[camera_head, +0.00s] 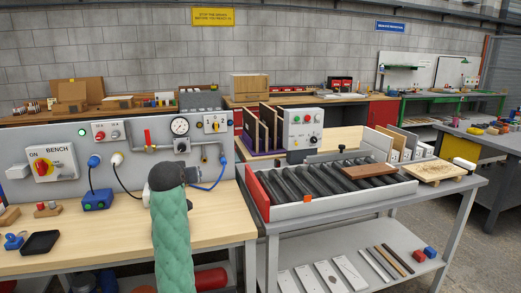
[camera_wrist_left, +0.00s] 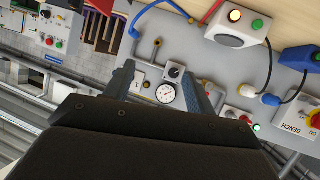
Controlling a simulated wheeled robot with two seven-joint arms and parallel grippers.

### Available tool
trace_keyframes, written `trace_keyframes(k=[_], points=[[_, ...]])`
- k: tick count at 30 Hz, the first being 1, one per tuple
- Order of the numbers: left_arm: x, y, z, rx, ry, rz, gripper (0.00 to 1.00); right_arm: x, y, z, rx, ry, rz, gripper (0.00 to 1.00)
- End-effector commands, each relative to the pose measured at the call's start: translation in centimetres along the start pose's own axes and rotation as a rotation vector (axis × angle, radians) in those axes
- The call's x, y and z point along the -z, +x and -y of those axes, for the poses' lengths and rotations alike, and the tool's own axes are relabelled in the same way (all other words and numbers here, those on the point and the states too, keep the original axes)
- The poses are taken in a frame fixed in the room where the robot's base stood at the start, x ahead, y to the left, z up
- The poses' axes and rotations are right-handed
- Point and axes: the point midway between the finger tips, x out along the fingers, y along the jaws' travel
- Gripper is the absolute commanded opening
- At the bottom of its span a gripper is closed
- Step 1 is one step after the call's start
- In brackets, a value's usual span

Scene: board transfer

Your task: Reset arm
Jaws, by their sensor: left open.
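My left arm, in a green sleeve, rises from the bottom of the head view, its dark wrist end (camera_head: 172,176) in front of the bench panel. Its fingers are not clearly seen there. In the left wrist view my left gripper (camera_wrist_left: 158,76) is open, with nothing between its fingers, facing the panel's pressure gauge (camera_wrist_left: 166,93). A brown board (camera_head: 364,171) lies on the black rollers of the conveyor (camera_head: 287,210), clear of my arm. My right gripper is not in view.
The wooden bench (camera_head: 110,242) holds a blue socket box (camera_head: 97,200) and a black tray (camera_head: 41,243). The gauge panel (camera_head: 60,185) stands behind the arm, with a blue hose close to the wrist. A wooden board (camera_head: 436,170) lies right of the conveyor.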

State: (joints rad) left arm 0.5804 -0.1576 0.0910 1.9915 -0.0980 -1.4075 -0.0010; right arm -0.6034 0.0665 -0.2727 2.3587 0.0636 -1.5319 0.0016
Motion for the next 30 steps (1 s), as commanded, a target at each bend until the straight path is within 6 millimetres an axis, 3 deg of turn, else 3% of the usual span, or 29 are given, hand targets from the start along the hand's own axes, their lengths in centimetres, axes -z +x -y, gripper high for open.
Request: trace_keyframes(k=[15,30], points=[[-19.0,-9.3,-2.4,-0.09,0.128,0.26,0.55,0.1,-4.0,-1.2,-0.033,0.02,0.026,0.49],[-35.4,-18.6,-3.1,-0.159,0.209,0.481,0.55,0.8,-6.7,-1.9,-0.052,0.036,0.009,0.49]])
